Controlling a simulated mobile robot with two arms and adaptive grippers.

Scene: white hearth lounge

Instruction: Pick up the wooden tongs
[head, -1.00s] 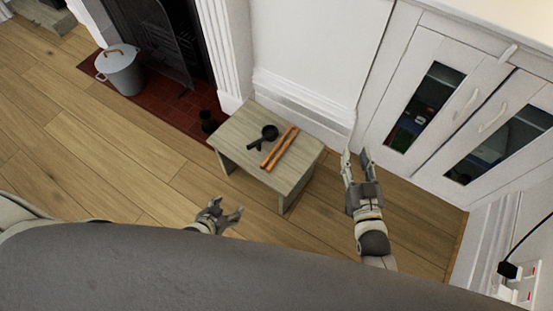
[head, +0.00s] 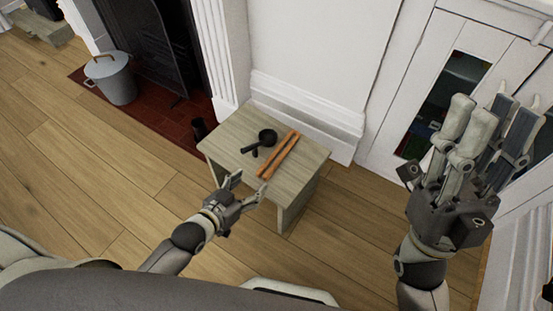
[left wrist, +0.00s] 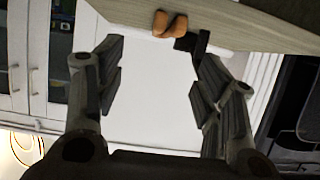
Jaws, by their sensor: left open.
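The wooden tongs (head: 278,155) lie on the small wooden table (head: 225,145), as two orange-brown arms side by side, slanting across the top. My left gripper (head: 247,185) is open and empty at the table's near edge, short of the tongs' near end, with its fingers pointing toward the table. In the left wrist view, the rounded tongs ends (left wrist: 170,23) show at the table edge, beyond the open fingers (left wrist: 152,80) and near the top. My right gripper (head: 492,112) is raised at the right, away from the table; its fingers look apart and empty.
A small black pan (head: 266,136) lies left of the tongs, and a dark handle end (left wrist: 192,42) shows beside them in the left wrist view. A white cabinet (head: 415,75) stands at the right. A grey pot (head: 112,80) stands by the fireplace.

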